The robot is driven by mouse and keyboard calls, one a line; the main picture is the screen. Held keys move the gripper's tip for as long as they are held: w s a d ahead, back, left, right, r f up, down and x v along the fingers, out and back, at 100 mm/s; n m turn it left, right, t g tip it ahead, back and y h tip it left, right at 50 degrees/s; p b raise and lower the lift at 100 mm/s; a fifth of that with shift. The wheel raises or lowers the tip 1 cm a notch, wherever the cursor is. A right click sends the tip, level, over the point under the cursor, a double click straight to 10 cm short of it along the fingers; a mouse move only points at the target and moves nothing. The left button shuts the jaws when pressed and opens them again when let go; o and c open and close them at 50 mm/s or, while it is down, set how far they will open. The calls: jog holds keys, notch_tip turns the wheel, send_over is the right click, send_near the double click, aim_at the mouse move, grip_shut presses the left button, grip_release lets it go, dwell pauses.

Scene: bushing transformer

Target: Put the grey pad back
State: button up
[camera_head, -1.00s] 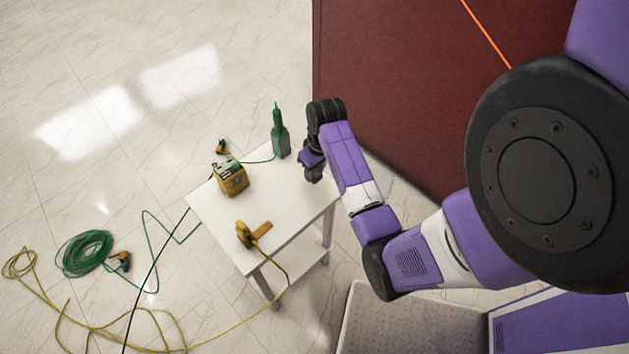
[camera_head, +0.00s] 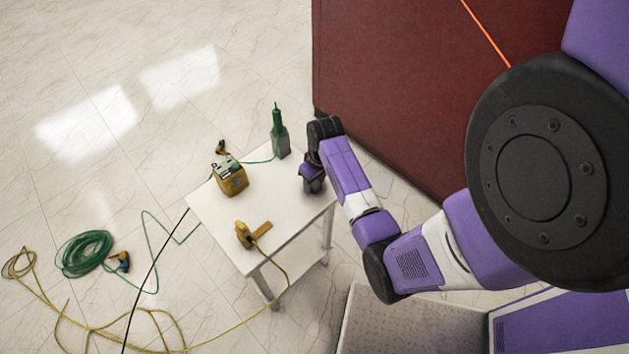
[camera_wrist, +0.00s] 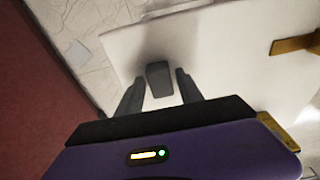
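A small dark grey block, which looks like the grey pad (camera_wrist: 158,78), shows between my fingers in the wrist view, over the white table top. My gripper (camera_wrist: 160,92) is open, with a finger on each side of the pad and a visible gap to each. I cannot tell whether the pad's lower part is level with the fingertips. In the head view my gripper (camera_head: 313,184) points down at the right edge of the white table (camera_head: 292,215), and the pad is hidden there.
On the table stand a green bottle-like tool on a grey base (camera_head: 281,138), a yellow box (camera_head: 231,178) and a yellow clamp-like piece (camera_head: 252,234). A light grey square (camera_head: 381,183) lies on the floor by the dark red wall (camera_head: 400,80). Cables (camera_head: 88,253) lie at left.

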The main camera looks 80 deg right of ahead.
aim_at(318, 187)
jog(key=shift+o, duration=0.3)
jog(key=shift+r, duration=0.1)
notch_tip(318, 187, up, 12)
jog(key=s+a, duration=0.1)
jog(key=w+a+f+n+t+h, duration=0.1)
jog(key=a+f+t, duration=0.15)
jog(key=a, duration=0.75)
jog(key=a+f+n+t+h, duration=0.1)
jog(key=a+f+n+t, duration=0.15)
jog(key=a, duration=0.85)
jog(key=s+a+r+n+t+y, duration=0.1)
jog(key=s+a+r+t, duration=0.3)
jog(key=r, duration=0.6)
jog(key=s+a+r+n+t+y, duration=0.2)
jog(key=s+a+r+t, duration=0.2)
jog(key=a+r, duration=0.5)
notch_tip(318, 187, up, 3)
jog(key=s, duration=0.2)
jog(key=shift+s+a+f, duration=0.15)
jog(key=shift+s+f, duration=0.05)
jog(key=shift+s, duration=0.15)
